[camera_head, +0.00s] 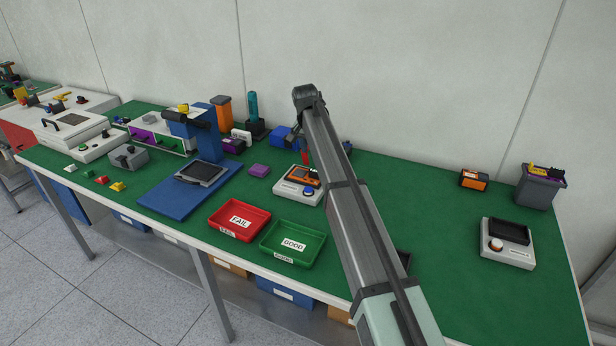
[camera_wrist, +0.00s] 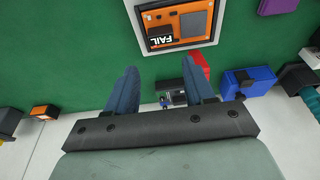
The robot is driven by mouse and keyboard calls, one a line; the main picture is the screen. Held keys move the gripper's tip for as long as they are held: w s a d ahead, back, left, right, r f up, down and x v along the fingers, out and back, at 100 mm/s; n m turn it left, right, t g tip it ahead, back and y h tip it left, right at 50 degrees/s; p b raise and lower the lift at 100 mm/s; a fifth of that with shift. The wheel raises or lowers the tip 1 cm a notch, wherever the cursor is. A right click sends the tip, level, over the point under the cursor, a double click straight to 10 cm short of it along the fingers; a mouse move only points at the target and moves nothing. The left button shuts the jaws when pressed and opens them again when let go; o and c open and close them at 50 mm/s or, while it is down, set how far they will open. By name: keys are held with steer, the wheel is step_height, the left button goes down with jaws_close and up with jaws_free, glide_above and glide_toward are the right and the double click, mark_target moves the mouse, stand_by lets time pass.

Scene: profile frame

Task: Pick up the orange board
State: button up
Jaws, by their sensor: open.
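The orange board (camera_head: 302,175) sits on a white test unit (camera_head: 291,191) near the middle of the green bench, partly hidden by my arm in the head view. In the head view my arm mostly hides the gripper.
A red FAIL tray (camera_head: 262,214) and a green GOOD tray (camera_head: 322,236) stand in front of the unit. Red (camera_wrist: 201,66) and blue (camera_wrist: 252,79) items lie near the fingers.

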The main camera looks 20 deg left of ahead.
glide_above(315, 171)
steer(key=s, duration=0.1)
step_height(315, 171, down, 6)
steer(key=shift+s+d+r, duration=0.1)
steer(key=shift+s+r, duration=0.05)
steer(key=shift+s+x, duration=0.1)
steer(key=shift+x, duration=1.2)
steer(key=shift+s+x, duration=0.15)
steer(key=shift+x, duration=1.2)
steer(key=shift+c, duration=0.5)
steer(key=c, duration=0.7)
steer(key=shift+c, duration=0.2)
steer(key=shift+r, duration=0.1)
